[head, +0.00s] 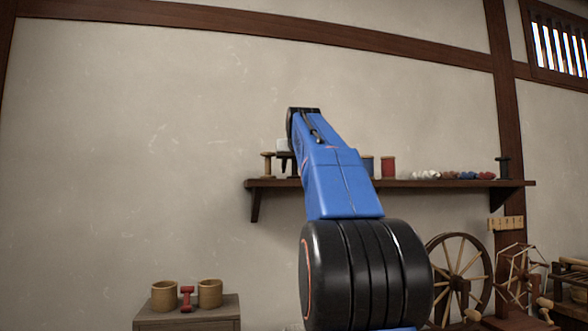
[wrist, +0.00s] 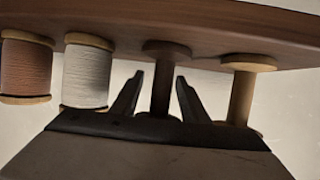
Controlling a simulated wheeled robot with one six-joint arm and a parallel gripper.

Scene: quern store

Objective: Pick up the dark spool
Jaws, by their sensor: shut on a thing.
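The dark spool (wrist: 161,92) stands between the two fingers of my gripper (wrist: 160,76) in the wrist view, which looks upside down. My gripper is shut on its narrow middle. The spool's base flange is at the shelf (wrist: 215,28), level with its neighbours; I see no clear gap under it. In the head view a dark shape beside my arm (head: 289,164) seems to be this spool, and my arm hides much of it and the fingers.
A bare wooden spool (wrist: 241,92) and a white-thread spool (wrist: 87,76) stand close on either side, with a brown-thread spool (wrist: 27,68) beyond. The shelf (head: 450,183) also holds a red spool (head: 388,167), yarn balls and another dark spool (head: 504,167). Below are a cabinet and a spinning wheel.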

